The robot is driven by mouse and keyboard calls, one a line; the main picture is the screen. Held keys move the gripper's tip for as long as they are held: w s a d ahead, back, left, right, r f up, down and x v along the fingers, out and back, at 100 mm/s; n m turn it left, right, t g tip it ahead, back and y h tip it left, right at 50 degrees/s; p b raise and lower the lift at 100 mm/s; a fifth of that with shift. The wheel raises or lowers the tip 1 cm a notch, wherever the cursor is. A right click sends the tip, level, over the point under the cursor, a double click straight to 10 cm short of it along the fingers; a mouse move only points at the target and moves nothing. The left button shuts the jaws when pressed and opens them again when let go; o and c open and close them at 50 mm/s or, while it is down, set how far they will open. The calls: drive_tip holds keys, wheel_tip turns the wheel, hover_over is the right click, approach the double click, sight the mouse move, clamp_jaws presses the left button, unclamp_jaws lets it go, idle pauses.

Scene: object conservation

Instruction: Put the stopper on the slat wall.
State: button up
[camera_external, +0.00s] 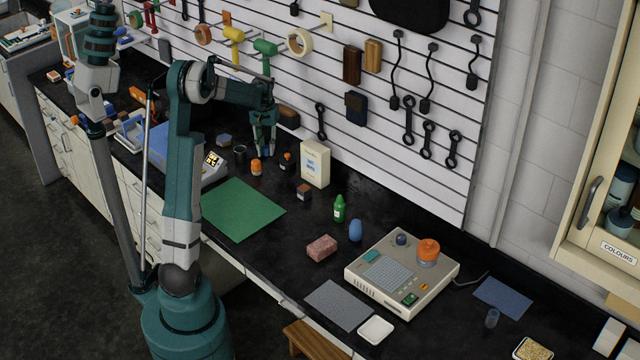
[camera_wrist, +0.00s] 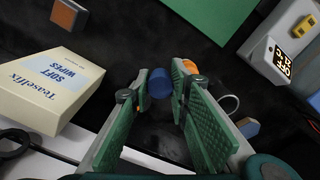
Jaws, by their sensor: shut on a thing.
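The blue stopper (camera_wrist: 158,83) is a small, round-ended cylinder between the tips of my gripper (camera_wrist: 160,92) in the wrist view. The green-padded fingers are shut on it. In the external view my gripper (camera_external: 265,150) points down over the back of the black bench, close to the wall; the stopper is hard to make out there. The slat wall (camera_external: 385,135) is white with dark horizontal grooves and rises behind the bench. A strip of white at the lower left of the wrist view looks like part of it.
A wipes box (camera_external: 315,163) stands right of my gripper. An orange-topped bottle (camera_external: 256,168), a dark bottle (camera_external: 287,161) and a dark mug (camera_external: 239,155) stand close by. Tools, tape rolls and blocks hang on the wall, with bare slats between them. A green mat (camera_external: 240,209) lies in front.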

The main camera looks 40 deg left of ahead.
drive_tip(key=w+d+m+p, duration=0.1)
drive_tip(key=w+d, duration=0.1)
drive_tip(key=d, duration=0.4)
drive_tip(key=w+d+m+p, duration=0.1)
drive_tip(key=w+d, duration=0.1)
drive_tip(key=d, duration=0.5)
drive_tip(key=w+d+f+m+p, duration=0.1)
drive_tip(key=w+d+p, duration=0.1)
drive_tip(key=d, duration=0.4)
drive_tip(key=shift+d, duration=0.35)
drive_tip(key=d+f+m, duration=0.1)
drive_tip(key=d+f, duration=0.1)
drive_tip(key=d, duration=0.4)
drive_tip(key=w+d+f+m, duration=0.1)
drive_tip(key=d+f, duration=0.1)
drive_tip(key=d, duration=0.5)
drive_tip(key=w+d+f+m, duration=0.1)
drive_tip(key=d+f, duration=0.1)
drive_tip(key=d, duration=0.4)
drive_tip(key=shift+w+d+p, duration=0.1)
drive_tip(key=shift+d+p, duration=0.1)
drive_tip(key=shift+p, duration=0.15)
drive_tip(key=shift+c, duration=0.2)
drive_tip(key=shift+a, duration=0.2)
